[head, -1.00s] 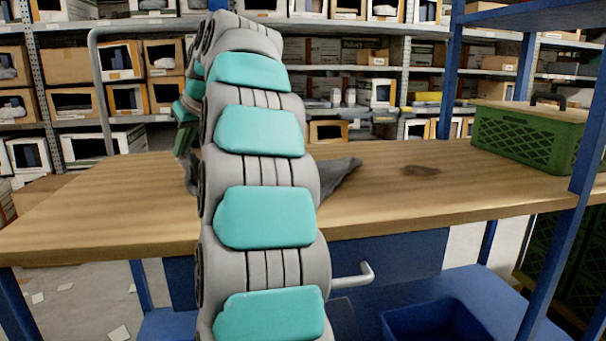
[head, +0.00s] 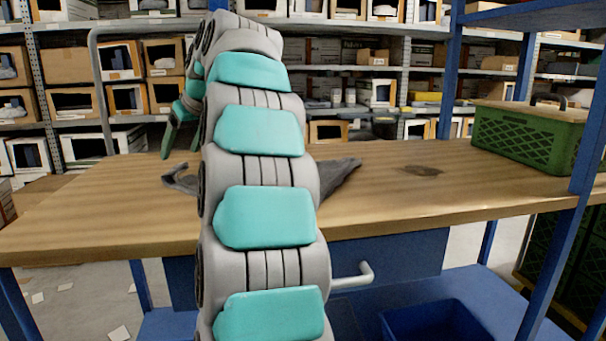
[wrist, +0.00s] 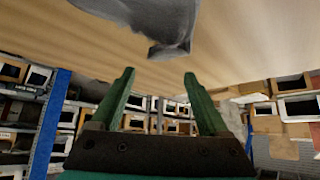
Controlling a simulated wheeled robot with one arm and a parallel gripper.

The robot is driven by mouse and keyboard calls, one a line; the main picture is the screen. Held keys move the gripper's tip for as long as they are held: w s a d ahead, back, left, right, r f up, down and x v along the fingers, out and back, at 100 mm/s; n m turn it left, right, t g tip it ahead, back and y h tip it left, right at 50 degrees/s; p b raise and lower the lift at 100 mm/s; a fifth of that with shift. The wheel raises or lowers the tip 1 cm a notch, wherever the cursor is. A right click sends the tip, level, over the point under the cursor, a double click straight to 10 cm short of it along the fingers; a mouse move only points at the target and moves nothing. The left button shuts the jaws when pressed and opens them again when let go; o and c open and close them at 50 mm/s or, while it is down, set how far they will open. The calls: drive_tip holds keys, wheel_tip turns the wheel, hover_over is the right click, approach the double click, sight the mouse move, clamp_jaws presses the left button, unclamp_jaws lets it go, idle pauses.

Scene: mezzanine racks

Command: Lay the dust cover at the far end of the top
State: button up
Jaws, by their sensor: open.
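The dust cover is a dark grey cloth (head: 338,174) lying crumpled on the wooden bench top (head: 420,190). My arm hides its middle in the head view; one corner shows left of the arm and a larger part right of it. The cloth also shows at the top of the wrist view (wrist: 165,22), with a folded corner hanging toward the fingers. My gripper (head: 172,144) is above and beside the cloth's left corner. In the wrist view its green fingers (wrist: 158,82) are spread, with nothing between them and a gap to the cloth.
A green crate (head: 525,135) stands at the bench's right end, near a blue post (head: 573,200). A dark stain (head: 422,170) marks the top. The bench's left part is bare. Racks of boxes (head: 75,102) stand behind. A blue bin (head: 435,320) sits below.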

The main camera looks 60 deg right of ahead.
drive_tip(key=shift+s+r, duration=0.1)
drive_tip(key=v, duration=0.7)
drive_tip(key=shift+s+r, duration=0.15)
drive_tip(key=shift+r, duration=0.1)
idle(0.4)
